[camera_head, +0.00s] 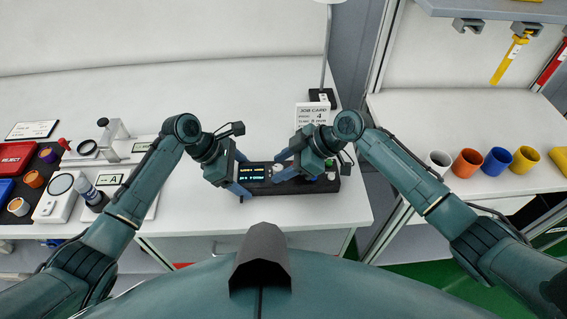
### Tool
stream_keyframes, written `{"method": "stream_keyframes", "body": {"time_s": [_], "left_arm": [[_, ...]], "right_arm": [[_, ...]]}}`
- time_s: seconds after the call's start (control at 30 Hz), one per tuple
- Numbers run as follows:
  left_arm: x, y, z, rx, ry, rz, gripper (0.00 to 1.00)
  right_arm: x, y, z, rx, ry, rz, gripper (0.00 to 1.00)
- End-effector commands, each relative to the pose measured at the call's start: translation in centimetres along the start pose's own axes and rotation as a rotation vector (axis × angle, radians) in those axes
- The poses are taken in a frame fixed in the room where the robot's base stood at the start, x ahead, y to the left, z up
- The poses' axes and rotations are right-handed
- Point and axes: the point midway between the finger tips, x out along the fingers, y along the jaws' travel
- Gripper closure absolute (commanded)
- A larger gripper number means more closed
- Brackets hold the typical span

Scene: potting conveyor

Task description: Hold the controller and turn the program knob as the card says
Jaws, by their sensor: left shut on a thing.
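The controller (252,173) is a dark box with a lit display of yellow and cyan text, lying near the front edge of the white table. My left gripper (240,173) is shut on its left end. My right gripper (282,165) is over the controller, just right of the display. Its two fingertips are apart, with a pale round knob (277,168) between them; I cannot tell whether they touch it. The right gripper hides part of the controller's face. The job card (311,113) stands behind; its small print is hard to read.
A lamp post (327,60) rises behind the card. At left are a red REJECT bin (15,157), small jars and a magnifier stand (112,132). At right, several coloured pots (497,161) stand on another table. The table behind the controller is mostly clear.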

Motion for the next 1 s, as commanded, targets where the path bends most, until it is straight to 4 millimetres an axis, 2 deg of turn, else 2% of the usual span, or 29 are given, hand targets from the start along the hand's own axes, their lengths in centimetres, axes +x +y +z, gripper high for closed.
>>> {"method": "stream_keyframes", "body": {"time_s": [0.07, 0.5, 1.0], "left_arm": [[-0.07, 0.05, 0.12, 0.001, -0.003, 0.002, 0.44], [-0.06, 0.05, 0.12, 0.001, -0.003, 0.002, 0.44], [-0.06, 0.04, 0.13, 0.002, -0.003, 0.001, 0.44]], "right_arm": [[-0.04, 0.01, 0.00, 0.000, 0.000, 0.000, 0.63], [-0.06, 0.02, 0.00, 0.001, 0.000, 0.000, 0.99], [-0.03, 0.13, 0.00, -0.045, 0.000, -0.046, 1.00]]}}
